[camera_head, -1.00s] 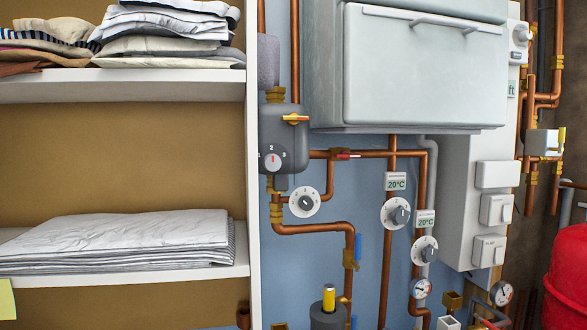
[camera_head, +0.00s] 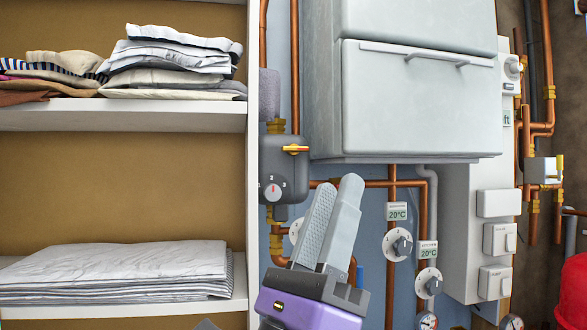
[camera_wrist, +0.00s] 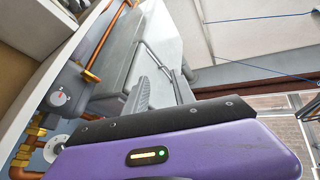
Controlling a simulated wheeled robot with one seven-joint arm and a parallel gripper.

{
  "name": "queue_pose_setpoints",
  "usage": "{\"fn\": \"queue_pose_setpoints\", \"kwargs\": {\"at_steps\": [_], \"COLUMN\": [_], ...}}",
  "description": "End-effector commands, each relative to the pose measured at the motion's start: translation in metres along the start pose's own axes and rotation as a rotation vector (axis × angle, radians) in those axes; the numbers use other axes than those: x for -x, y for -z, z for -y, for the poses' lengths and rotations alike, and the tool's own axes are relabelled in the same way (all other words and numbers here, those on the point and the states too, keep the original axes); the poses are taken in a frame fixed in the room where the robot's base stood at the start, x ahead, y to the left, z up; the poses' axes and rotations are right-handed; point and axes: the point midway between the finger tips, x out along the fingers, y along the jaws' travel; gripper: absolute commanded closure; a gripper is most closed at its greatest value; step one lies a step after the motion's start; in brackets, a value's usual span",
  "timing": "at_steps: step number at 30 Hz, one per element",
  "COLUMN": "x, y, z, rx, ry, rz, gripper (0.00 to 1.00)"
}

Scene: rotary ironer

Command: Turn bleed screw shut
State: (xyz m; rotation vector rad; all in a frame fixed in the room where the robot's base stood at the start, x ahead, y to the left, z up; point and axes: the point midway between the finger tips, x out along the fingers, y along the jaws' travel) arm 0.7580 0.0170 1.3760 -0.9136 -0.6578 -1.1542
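I cannot pick out the bleed screw for certain in either view. My gripper (camera_head: 339,186) stands in front of the pipes, below and right of that unit, fingers pointing up. Its two fingers are apart, with nothing seen between them; they also show in the wrist view (camera_wrist: 158,80). My gripper hides part of the pipework and a white dial.
Shelves with folded linen (camera_head: 130,270) stand at the left, their white upright beside the pipes. A large light-grey cabinet (camera_head: 420,100) juts out above right. Two white knobs marked 20°C (camera_head: 398,244) sit right of my gripper. A red object is at the lower right edge.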

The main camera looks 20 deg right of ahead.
Motion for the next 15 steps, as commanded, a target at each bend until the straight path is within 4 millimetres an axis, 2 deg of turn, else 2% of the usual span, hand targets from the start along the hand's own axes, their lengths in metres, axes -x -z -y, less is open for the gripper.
{"fn": "queue_pose_setpoints", "kwargs": {"at_steps": [1, 3, 8, 15], "x": [-0.016, -0.036, -0.076, -0.122], "y": [-0.003, -0.003, -0.001, -0.004], "z": [0.003, 0.005, 0.003, -0.019], "rx": [-0.104, -0.255, -0.618, -1.184], "ry": [0.018, 0.034, 0.070, 0.111], "rz": [-0.056, -0.136, -0.324, -0.624], "gripper": [0.69, 0.69, 0.69, 0.69]}}
